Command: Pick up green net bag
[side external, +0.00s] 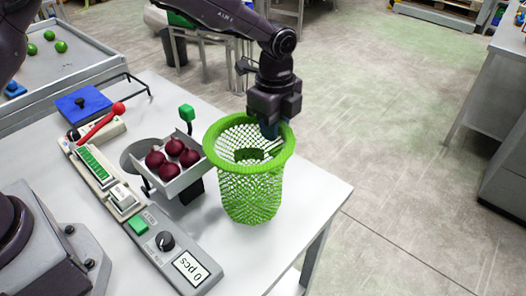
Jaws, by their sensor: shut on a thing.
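The green net bag (250,190) is a mesh tube with a thick bright green rim. It stands upright at the right part of the white table, and its mouth is open toward the top. My gripper (268,128) comes down from above and is shut on the far right part of the bag's rim. The fingertips are partly hidden by the rim and the mesh. I cannot tell whether the bag's bottom touches the table or hangs just above it.
A clipper machine with a red lever (101,126) and a control panel (190,268) lies further left. The white table (320,190) is clear at the right edge.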

